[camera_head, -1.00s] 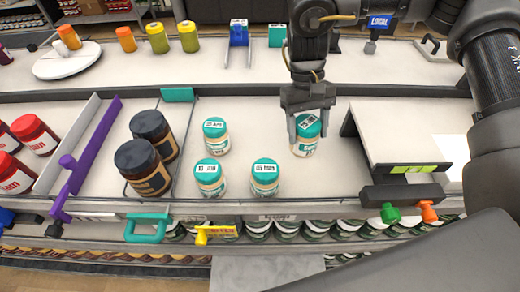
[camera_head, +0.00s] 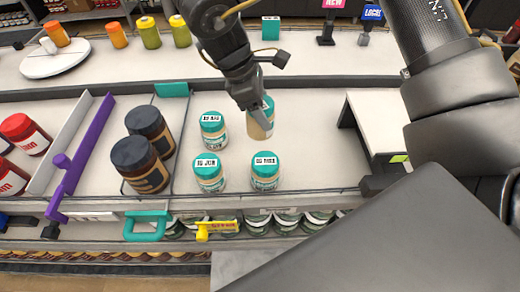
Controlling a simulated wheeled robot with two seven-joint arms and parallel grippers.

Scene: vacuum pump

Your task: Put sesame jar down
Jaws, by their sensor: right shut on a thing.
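My right gripper (camera_head: 258,106) is shut on a sesame jar (camera_head: 260,124) with a teal lid and beige body. The fingers cover much of its lid. This jar is on or just above the white shelf (camera_head: 310,165); I cannot tell whether it touches. Two more such jars stand in front, one at the left (camera_head: 209,172) and one at the right (camera_head: 265,171). My left gripper is not in view.
Two dark-lidded jars (camera_head: 142,165) stand to the left, beside a purple divider (camera_head: 85,150). Red-lidded jars (camera_head: 25,133) are farther left. The shelf between the jars and that box is clear.

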